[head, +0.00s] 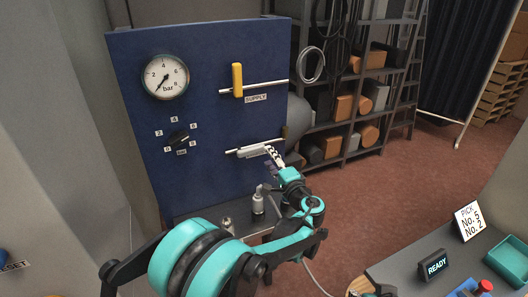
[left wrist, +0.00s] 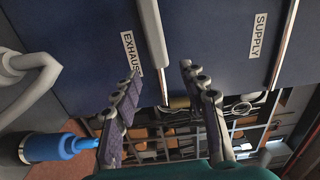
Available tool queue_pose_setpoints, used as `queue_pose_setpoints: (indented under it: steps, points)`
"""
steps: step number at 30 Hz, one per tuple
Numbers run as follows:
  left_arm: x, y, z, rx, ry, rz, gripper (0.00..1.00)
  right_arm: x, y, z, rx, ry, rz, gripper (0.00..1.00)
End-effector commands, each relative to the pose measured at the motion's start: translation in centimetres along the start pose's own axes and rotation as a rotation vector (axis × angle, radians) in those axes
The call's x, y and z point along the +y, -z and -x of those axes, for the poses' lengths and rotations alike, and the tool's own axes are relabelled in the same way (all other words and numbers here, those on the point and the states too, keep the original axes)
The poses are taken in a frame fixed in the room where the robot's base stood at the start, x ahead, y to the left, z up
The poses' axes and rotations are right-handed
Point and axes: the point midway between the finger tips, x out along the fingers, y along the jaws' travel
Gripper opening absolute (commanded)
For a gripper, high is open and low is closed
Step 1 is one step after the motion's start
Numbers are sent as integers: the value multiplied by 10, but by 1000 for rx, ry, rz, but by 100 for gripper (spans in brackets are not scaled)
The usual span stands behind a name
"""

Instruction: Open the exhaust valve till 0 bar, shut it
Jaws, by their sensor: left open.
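The blue panel (head: 210,120) carries a round bar gauge (head: 165,77); its needle points to the lower left, near 0. A pale lever (head: 252,152) lies nearly along the lower, exhaust pipe (head: 233,151). The EXHAUST label (left wrist: 131,53) shows in the left wrist view, beside the pale lever (left wrist: 152,35). My left gripper (head: 272,158) is open at the right end of the lever. In the left wrist view the fingers (left wrist: 160,78) stand either side of the lever's line, holding nothing; contact cannot be told. My right gripper is not in view.
The supply valve's yellow handle (head: 238,80) stands upright across its pipe. A dial (head: 178,138) with bar marks sits below the gauge. A grey fitting (head: 258,202) stands below my gripper. A bench with a READY sign (head: 433,265) is at right.

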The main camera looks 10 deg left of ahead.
Motion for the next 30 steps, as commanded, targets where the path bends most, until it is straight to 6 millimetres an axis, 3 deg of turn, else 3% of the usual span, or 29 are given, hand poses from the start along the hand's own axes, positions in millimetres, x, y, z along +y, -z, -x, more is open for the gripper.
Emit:
queue_pose_setpoints:
  steps: [3,9,24,27,30]
  points:
    - [0,1,24,3,0,0,43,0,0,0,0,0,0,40]
    - [0,0,43,0,0,0,43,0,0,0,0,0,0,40]
    - [0,-2,45,-3,-5,2,43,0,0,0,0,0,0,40]
    - [0,-18,42,-18,-48,25,43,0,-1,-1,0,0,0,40]
    - [4,-53,40,-52,-151,83,43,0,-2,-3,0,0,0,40]
